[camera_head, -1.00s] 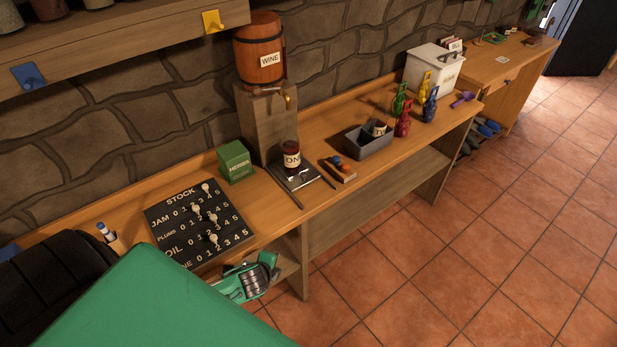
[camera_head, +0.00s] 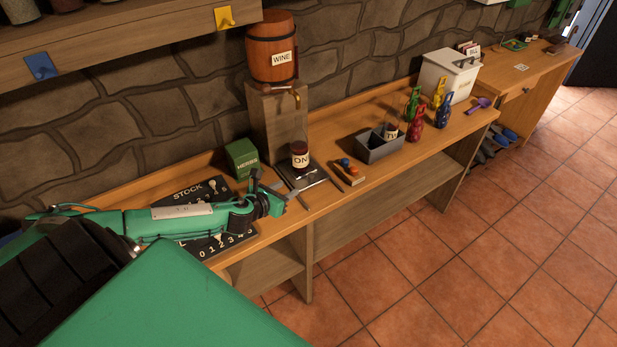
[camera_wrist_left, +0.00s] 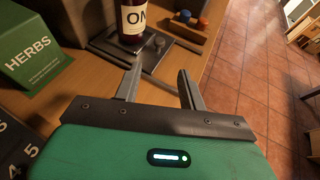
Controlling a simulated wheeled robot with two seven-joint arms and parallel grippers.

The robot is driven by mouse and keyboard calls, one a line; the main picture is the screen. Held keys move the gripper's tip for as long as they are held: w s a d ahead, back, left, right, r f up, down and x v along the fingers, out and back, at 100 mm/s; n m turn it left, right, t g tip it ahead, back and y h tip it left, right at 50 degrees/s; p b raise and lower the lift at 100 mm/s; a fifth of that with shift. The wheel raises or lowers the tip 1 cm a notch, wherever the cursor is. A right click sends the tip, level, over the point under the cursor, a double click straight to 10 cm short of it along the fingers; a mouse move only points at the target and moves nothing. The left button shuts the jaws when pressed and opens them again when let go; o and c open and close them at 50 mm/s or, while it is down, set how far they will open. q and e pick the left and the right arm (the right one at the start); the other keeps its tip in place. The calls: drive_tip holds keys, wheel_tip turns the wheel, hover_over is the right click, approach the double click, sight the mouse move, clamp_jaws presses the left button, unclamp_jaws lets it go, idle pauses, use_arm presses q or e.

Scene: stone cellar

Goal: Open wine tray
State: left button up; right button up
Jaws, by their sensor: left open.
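A wooden barrel labelled WINE (camera_head: 271,50) with a brass tap stands on a wooden block (camera_head: 278,132) at the wall. Below it on the bench is a flat dark grey tray (camera_head: 284,172) with a jar (camera_head: 300,155) of dark content on it. In the left wrist view the tray (camera_wrist_left: 104,44) and jar (camera_wrist_left: 133,20) lie just beyond my fingers. I cannot tell a lid or hinge on the tray. My left gripper (camera_head: 314,193) is open and empty, over the bench near the tray's front edge. It also shows in the left wrist view (camera_wrist_left: 158,73). My right gripper is not in view.
A green HERBS box (camera_head: 242,158) stands left of the tray. My left arm partly covers the STOCK board (camera_head: 214,186). Right of the tray are a small wooden block with coloured balls (camera_head: 348,174), a grey bin (camera_head: 376,150) and coloured bottles (camera_head: 416,123). The bench front is open to the floor.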

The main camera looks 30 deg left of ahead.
sight(310, 176)
use_arm(q)
drive_tip(key=p+x, duration=0.1)
drive_tip(key=x, duration=1.1)
drive_tip(key=shift+p, duration=0.35)
drive_tip(key=shift+x, duration=0.8)
drive_tip(key=shift+f, duration=0.1)
drive_tip(key=shift+s, duration=0.1)
clamp_jaws()
